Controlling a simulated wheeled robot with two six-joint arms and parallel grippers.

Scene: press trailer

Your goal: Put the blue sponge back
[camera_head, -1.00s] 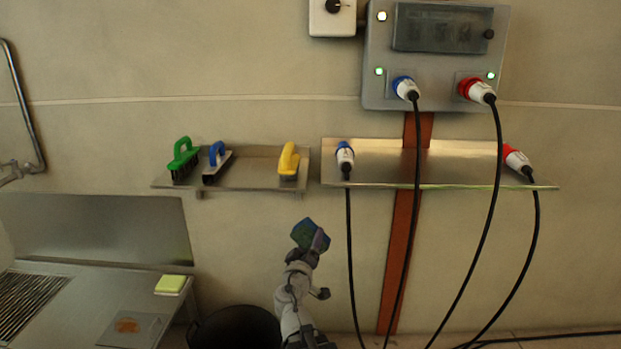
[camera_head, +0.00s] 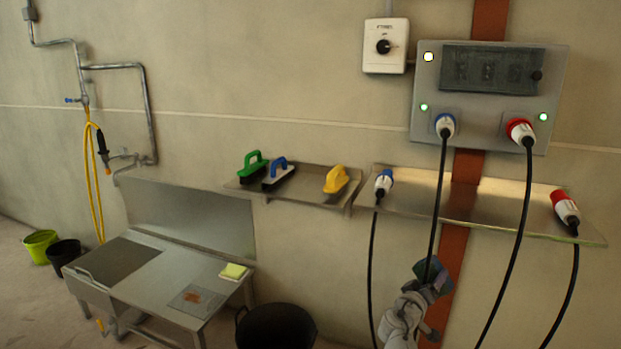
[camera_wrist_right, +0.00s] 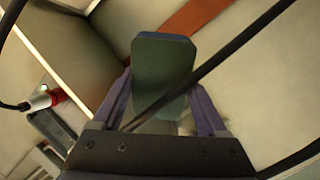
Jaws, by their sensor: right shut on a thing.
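The blue sponge (camera_head: 432,270) is in my right gripper (camera_head: 424,288), low in front of the wall under the right steel shelf. In the right wrist view, it (camera_wrist_right: 163,65) shows a dark green face with a blue edge. The gripper's fingers (camera_wrist_right: 165,98) stand on both its sides. A black cable (camera_wrist_right: 215,75) crosses in front of the sponge in that view; whether they touch, I cannot tell. A yellow-green sponge (camera_head: 233,271) lies on the steel sink table (camera_head: 165,268). My left gripper is not in view.
The left shelf (camera_head: 310,190) holds a green brush (camera_head: 253,164), a blue brush (camera_head: 277,173) and a yellow float (camera_head: 337,180). The right shelf (camera_head: 412,197) holds blue and red plugs. Several cables hang near my right arm. A black bucket (camera_head: 275,328) stands beside the sink table.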

